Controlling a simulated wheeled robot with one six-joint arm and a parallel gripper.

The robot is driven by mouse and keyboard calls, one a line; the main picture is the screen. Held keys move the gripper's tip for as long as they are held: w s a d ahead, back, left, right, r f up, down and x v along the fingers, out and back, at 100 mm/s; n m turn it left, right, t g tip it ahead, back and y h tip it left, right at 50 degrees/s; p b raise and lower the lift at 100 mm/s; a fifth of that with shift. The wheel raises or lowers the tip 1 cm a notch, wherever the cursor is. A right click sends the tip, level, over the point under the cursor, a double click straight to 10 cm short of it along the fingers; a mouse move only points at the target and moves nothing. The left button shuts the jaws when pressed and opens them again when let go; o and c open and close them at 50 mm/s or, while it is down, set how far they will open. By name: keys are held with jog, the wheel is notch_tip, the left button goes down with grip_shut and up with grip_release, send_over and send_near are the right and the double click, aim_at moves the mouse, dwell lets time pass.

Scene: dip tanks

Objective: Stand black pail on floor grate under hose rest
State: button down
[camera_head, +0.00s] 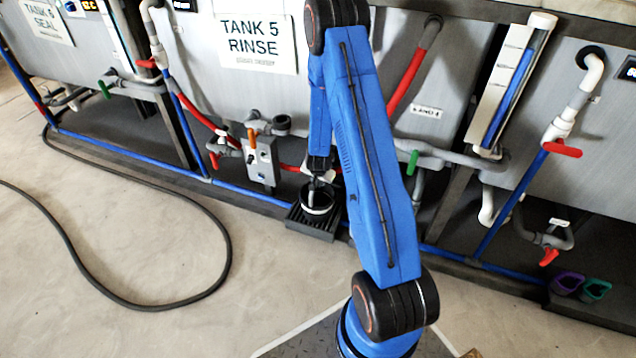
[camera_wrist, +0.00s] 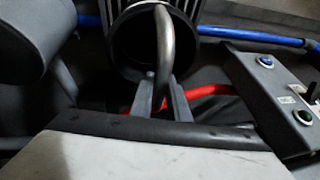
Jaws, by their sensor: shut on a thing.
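The black pail (camera_head: 317,208) is at the floor grate (camera_head: 312,226), below the TANK 5 RINSE sign. Its pale rim faces up. I cannot tell whether its base touches the grate or hangs just above it. My gripper (camera_head: 315,183) is over the pail, shut on its handle. I cannot pick out the hose rest clearly; my arm covers part of that area.
A grey control box (camera_head: 262,160) stands close left of the pail. A blue pipe (camera_head: 250,193) runs low along the tanks. A black hose (camera_head: 130,298) loops over the open floor at left. Purple (camera_head: 568,283) and green (camera_head: 595,289) items lie at far right.

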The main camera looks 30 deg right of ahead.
jog(key=shift+f, duration=0.1)
jog(key=c, duration=1.7)
grip_release()
